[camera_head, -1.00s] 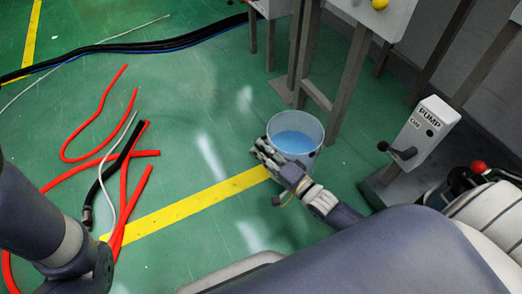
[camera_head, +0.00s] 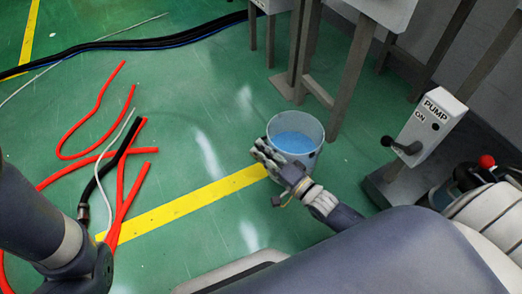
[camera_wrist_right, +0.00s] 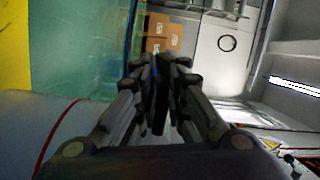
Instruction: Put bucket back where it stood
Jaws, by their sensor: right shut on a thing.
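The bucket (camera_head: 314,151) is a pale, see-through pail with blue liquid in it. In the head view it is upright near the end of the yellow floor line, in front of a grey metal stand. I cannot tell whether its base touches the floor. My right gripper (camera_head: 262,152) is at the bucket's near left side, shut on its wall. In the right wrist view the fingers (camera_wrist_right: 160,75) are close together with a thin edge between them. My left arm shows at the left edge, but its gripper is out of view.
The grey stand (camera_head: 350,75) rises just behind the bucket. A PUMP box (camera_head: 430,125) with a lever stands to the right. Red hoses (camera_head: 120,190) and black cables (camera_head: 150,46) lie on the green floor at left. The floor left of the bucket is clear.

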